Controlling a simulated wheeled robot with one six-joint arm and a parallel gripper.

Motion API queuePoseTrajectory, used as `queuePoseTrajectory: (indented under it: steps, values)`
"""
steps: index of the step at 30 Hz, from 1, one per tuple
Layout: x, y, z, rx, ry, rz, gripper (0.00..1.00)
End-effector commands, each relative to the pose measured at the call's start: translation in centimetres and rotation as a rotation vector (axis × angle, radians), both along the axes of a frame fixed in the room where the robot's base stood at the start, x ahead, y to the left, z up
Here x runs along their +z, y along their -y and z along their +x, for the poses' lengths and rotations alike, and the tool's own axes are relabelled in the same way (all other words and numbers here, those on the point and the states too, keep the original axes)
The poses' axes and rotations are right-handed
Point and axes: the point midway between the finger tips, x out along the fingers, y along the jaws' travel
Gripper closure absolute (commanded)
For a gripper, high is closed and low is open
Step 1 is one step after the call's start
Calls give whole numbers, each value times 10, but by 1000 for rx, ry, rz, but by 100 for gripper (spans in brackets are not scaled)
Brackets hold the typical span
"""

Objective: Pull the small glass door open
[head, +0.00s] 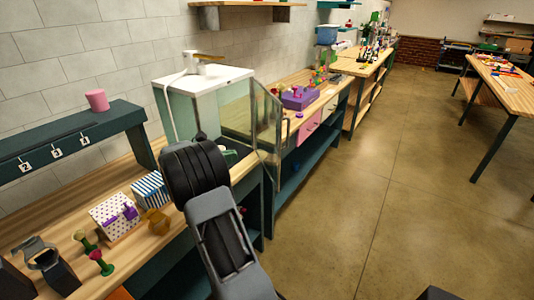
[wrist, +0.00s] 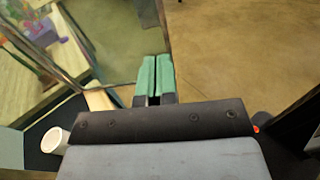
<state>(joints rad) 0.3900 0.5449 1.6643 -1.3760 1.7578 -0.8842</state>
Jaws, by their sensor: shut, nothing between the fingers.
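The small glass door (head: 267,125) stands swung out from the glass case (head: 190,112) with the white top. Its clear pane and thin frame project toward the aisle. In the wrist view a glass pane (wrist: 118,35) fills the upper left, beside my fingers. My gripper (wrist: 155,75) has green fingers pressed together with nothing between them. The fingertips lie near the pane's edge; I cannot tell whether they touch it. In the head view my dark wrist hides most of the gripper and part of the case's front.
A white cup-like thing (wrist: 55,140) is at the wrist view's lower left. Patterned boxes (head: 115,217) and small tools crowd the near bench. A purple crate (head: 299,98) stands beyond the door. The concrete floor (head: 400,180) to the right is clear.

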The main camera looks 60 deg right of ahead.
Motion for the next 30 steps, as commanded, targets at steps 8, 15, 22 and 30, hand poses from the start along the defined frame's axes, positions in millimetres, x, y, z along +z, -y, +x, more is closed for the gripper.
queuePoseTrajectory:
  steps: [8,15,22,30]
  values:
    - [0,30,-16,-9,-50,-20,100]
    - [0,66,-45,-9,-48,-17,100]
    - [0,95,-67,-7,-46,-18,100]
    - [-2,113,-81,-5,-46,-18,100]
